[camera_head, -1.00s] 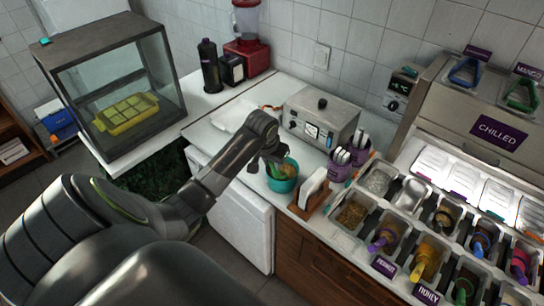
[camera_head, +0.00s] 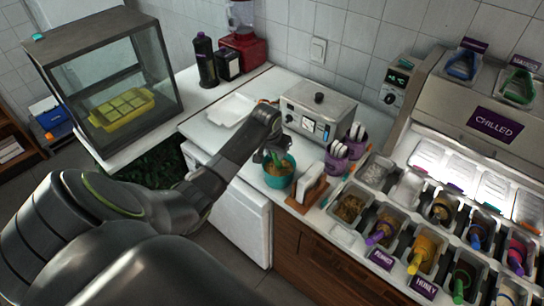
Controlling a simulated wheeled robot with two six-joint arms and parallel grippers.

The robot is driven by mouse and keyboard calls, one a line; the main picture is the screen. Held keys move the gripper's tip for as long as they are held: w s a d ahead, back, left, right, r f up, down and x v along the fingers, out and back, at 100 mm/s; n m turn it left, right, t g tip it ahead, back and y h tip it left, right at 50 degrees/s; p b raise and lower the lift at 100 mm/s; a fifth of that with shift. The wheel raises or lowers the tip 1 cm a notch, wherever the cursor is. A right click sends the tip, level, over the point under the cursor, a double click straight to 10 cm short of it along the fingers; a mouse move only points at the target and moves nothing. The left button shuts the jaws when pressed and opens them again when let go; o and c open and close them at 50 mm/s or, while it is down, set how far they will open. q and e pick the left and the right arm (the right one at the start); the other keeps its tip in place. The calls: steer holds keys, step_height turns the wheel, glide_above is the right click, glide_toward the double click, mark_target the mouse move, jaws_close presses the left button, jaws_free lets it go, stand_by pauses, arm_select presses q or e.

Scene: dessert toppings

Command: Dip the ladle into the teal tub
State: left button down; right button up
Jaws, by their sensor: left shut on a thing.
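The teal tub (camera_head: 279,181) stands upright on the white counter near its front edge, with a brownish filling visible inside. My left arm reaches in from the left, and its gripper (camera_head: 270,153) is over the tub's left and back rim. It is shut on the ladle, of which only a small green part (camera_head: 277,159) shows above the filling. The ladle's bowl is hidden, so I cannot tell how deep it sits. My right gripper is out of view.
A grey metal appliance (camera_head: 318,112) stands behind the tub. A wooden napkin holder (camera_head: 308,190) is close at its right, with purple cups (camera_head: 337,160) beyond. Topping bins (camera_head: 350,207) fill the right. A white tray (camera_head: 230,110) lies left on the counter.

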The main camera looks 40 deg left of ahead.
arm_select(q)
steer(key=shift+s+f+t, duration=0.35)
steer(key=shift+f+t, duration=0.05)
steer(key=shift+t, duration=0.1)
steer(key=shift+s+d+f+t, duration=0.15)
steer(key=shift+s+f+t, duration=0.35)
steer(key=shift+s+t, duration=0.35)
steer(key=shift+s+d+f+t+y+b, duration=0.15)
steer(key=shift+s+f+t+y+b, duration=0.25)
steer(key=shift+s+f+t+b, duration=0.65)
steer(key=shift+w+r, duration=0.15)
